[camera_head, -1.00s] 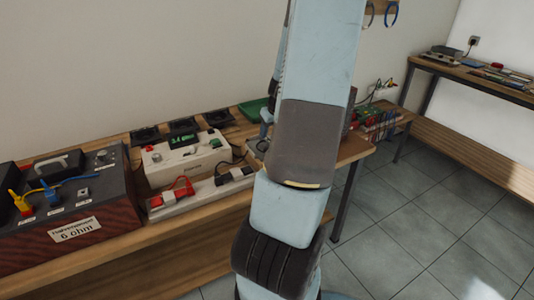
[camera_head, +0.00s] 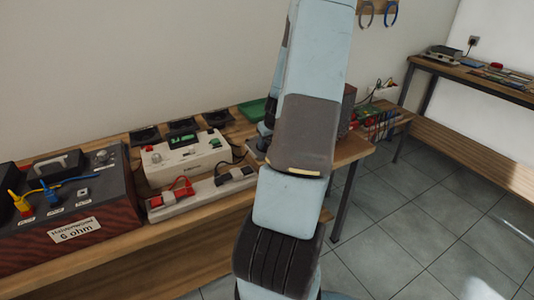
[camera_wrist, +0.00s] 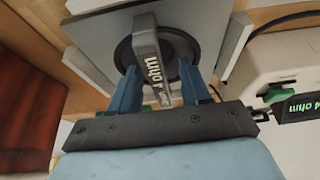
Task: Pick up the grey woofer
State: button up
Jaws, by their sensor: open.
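The grey woofer (camera_wrist: 146,42) shows in the wrist view as a pale grey square plate with a round black cone and a grey lettered bar across it. My gripper (camera_wrist: 158,72) has its two blue fingers apart, one on either side of the bar. The fingertips lie over the black cone in the picture. I cannot tell whether they touch the bar. In the head view my arm blocks the sight of the woofer, and my gripper is mostly hidden behind it.
A red-brown box (camera_head: 70,240) marked 6 ohm stands at the left of the wooden bench. A white meter (camera_head: 185,155) and a white power strip (camera_head: 205,192) stand beside it. Several dark units line the wall. A second bench (camera_head: 480,78) is at the right; the tiled floor between is clear.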

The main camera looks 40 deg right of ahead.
grip_shut()
dwell(0.4)
